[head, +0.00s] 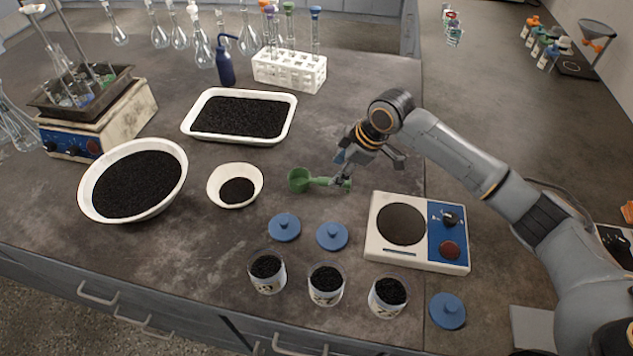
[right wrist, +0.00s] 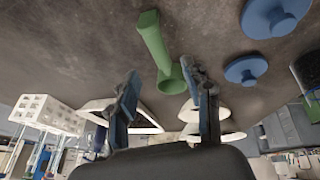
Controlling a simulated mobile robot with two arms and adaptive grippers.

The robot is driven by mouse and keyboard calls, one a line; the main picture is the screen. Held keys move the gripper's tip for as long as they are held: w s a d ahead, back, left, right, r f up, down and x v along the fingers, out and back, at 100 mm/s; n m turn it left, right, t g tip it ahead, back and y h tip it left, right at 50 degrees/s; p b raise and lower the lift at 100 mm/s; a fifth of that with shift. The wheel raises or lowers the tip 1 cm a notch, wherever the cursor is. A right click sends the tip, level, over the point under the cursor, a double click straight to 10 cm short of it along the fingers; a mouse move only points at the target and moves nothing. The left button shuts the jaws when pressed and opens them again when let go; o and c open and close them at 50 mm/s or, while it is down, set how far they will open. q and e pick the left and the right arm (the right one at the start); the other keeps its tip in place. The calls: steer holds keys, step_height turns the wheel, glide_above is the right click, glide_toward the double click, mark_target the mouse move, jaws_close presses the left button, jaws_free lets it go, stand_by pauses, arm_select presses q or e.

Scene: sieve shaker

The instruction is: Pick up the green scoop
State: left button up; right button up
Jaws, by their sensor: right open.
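The green scoop (head: 302,180) lies on the dark bench top in the head view, its cup to the left and its handle to the right. In the right wrist view the scoop (right wrist: 155,45) shows in the gap between the two spread fingers of my right gripper (right wrist: 168,93). The gripper is open, and no grip on the handle shows. Whether a finger touches the handle, I cannot tell. My left gripper is not in view.
A small white bowl of black grains (head: 223,200) is left of the scoop. Two blue lids (head: 284,227) (head: 332,236) and several filled jars (head: 326,285) are in front. A white tray (head: 188,122) is behind.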

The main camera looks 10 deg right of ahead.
mark_target(319, 183)
steer(key=p+x, duration=0.1)
steer(key=x, duration=0.4)
steer(key=shift+f, duration=0.4)
steer(key=shift+c, duration=0.2)
jaws_close()
